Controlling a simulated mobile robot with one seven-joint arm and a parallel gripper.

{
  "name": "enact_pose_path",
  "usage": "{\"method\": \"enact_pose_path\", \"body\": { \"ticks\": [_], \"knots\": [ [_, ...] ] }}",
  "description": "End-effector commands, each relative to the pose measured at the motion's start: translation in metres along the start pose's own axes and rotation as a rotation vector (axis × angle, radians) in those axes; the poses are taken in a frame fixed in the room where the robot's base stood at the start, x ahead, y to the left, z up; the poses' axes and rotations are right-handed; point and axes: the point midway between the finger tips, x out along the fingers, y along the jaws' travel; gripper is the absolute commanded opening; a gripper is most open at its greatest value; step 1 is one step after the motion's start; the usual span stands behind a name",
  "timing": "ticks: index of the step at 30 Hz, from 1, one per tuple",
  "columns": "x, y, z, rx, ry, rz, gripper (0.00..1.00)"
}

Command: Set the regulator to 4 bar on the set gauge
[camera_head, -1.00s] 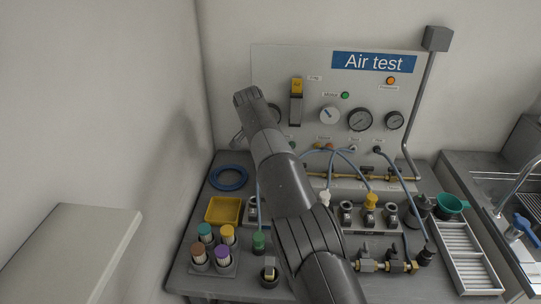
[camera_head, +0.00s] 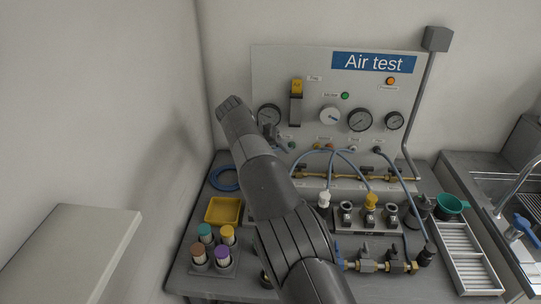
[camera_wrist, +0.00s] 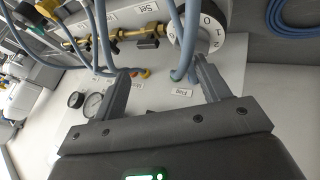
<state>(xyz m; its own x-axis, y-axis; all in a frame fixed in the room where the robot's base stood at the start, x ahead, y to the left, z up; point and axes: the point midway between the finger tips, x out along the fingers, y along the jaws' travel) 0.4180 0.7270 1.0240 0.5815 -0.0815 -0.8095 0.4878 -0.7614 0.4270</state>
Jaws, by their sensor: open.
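Which is the set gauge cannot be told, and needle readings are too small. The regulator is not clearly identifiable. My gripper (camera_head: 277,140) is partly hidden by my arm, near the lower edge of the left gauge. In the wrist view my gripper (camera_wrist: 162,86) is open with nothing between its fingers.
Blue hoses (camera_head: 342,160) loop below the panel by a brass manifold (camera_head: 350,177). The bench holds a yellow tray (camera_head: 223,211), a blue hose coil (camera_head: 224,178), capped canisters (camera_head: 222,253) and brass valves (camera_head: 375,266). A shelf (camera_head: 75,250) stands at left.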

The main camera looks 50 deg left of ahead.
Motion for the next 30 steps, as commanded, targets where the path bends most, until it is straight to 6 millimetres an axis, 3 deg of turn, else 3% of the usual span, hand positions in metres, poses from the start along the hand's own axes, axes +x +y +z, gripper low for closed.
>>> {"method": "enact_pose_path", "body": {
  "ticks": [4, 9, 18, 24, 30],
  "knots": [
    [0.021, 0.002, 0.018, -0.448, 0.063, 0.245, 0.69],
    [0.029, -0.003, 0.031, -0.999, 0.090, 0.535, 0.69],
    [0.022, -0.045, 0.058, -1.918, 0.028, 1.054, 0.69],
    [0.018, -0.068, 0.072, -2.221, -0.026, 1.261, 0.69],
    [0.024, -0.069, 0.065, -2.271, -0.040, 1.299, 0.69]
  ]
}}
